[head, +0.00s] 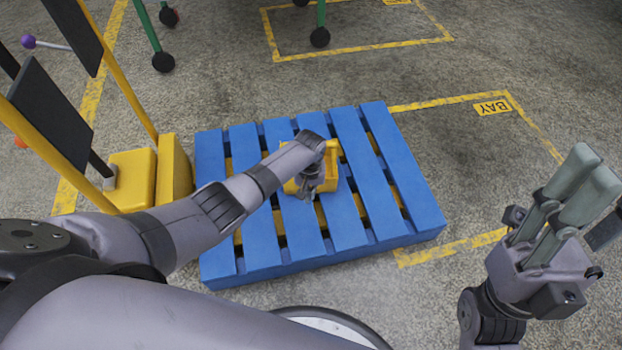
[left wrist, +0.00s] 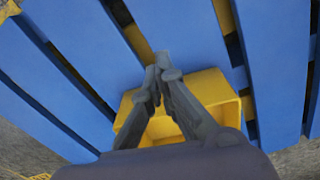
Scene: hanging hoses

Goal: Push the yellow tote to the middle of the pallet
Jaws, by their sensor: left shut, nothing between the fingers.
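The blue slatted pallet (head: 265,243) lies on the floor in the middle of the head view. The small yellow tote (head: 329,172) sits on its slats near the middle, partly hidden by my left arm and hand. My left gripper (head: 308,192) is shut and empty, over or against the tote; I cannot tell if it touches. In the left wrist view the shut fingers (left wrist: 161,66) lie across the open yellow tote (left wrist: 212,88), with blue slats around it. My right gripper (head: 568,195) is raised at the right, away from the pallet, its fingers close together; the gap is unclear.
A yellow-framed cart or truck (head: 155,175) with dark panels stands just left of the pallet. Green legs on black wheels (head: 163,62) stand at the back. A yellow floor marking with a BAY label (head: 492,108) lies at the right. The floor right of the pallet is clear.

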